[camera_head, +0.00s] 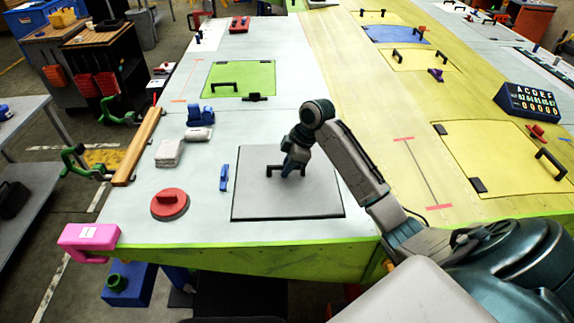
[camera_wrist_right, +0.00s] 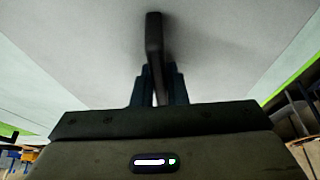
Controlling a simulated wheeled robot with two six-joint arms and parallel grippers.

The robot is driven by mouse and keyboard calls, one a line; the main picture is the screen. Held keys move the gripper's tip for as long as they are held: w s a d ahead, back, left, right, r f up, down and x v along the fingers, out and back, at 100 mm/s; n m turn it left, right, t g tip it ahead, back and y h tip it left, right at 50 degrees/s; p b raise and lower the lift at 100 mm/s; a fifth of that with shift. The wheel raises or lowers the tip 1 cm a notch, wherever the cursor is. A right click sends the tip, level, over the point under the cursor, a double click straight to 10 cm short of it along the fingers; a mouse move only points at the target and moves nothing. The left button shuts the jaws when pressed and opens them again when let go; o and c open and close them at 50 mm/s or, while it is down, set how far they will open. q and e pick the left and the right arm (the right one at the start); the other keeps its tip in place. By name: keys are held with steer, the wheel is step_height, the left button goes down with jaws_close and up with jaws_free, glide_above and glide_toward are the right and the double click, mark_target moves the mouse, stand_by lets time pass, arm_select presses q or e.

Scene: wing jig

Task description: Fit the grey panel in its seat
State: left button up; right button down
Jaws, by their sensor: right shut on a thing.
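The grey panel (camera_head: 260,200) lies on the pale wing surface near its front edge, with a black bar handle (camera_head: 273,170) on top. It looks flat, but I cannot tell whether it is down in its seat. My right gripper (camera_head: 291,170) is over the panel and shut on the handle. In the right wrist view the handle (camera_wrist_right: 154,40) stands between the fingers (camera_wrist_right: 156,90), and the grey panel (camera_wrist_right: 210,45) fills much of the background. The seat itself does not show apart from the panel. My left gripper does not show.
A blue clamp (camera_head: 224,177) lies just left of the panel. A red round disc (camera_head: 170,204), a pink block (camera_head: 90,238) and white packs (camera_head: 169,153) lie further left. A green panel (camera_head: 240,78) is behind.

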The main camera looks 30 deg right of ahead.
steer(key=shift+f, duration=0.6)
steer(key=c, duration=1.4)
jaws_free()
steer(key=shift+o, duration=0.2)
steer(key=b+v, duration=0.4)
steer(key=v, duration=0.6)
steer(key=shift+s+r, duration=0.1)
steer(key=shift+r, duration=0.3)
steer(key=shift+s+f, duration=0.1)
